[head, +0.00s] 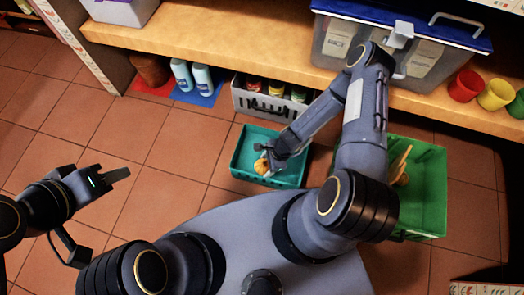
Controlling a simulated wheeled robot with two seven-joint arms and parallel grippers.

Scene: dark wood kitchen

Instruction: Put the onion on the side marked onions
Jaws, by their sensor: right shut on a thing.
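My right gripper (267,161) reaches down into this crate and is shut on the onion. The gripper hides part of it, and I cannot tell whether it touches the crate floor. My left gripper (120,174) is over the floor tiles at the left, away from the onion. Its jaw opening does not show clearly. No side marking for onions is readable.
A green crate (428,190) with yellowish items stands right of my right arm, which partly hides it. A white basket (238,100) with bottles stands behind the teal crate. A wooden shelf (200,42) carries a lidded clear bin (330,47). The left floor is clear.

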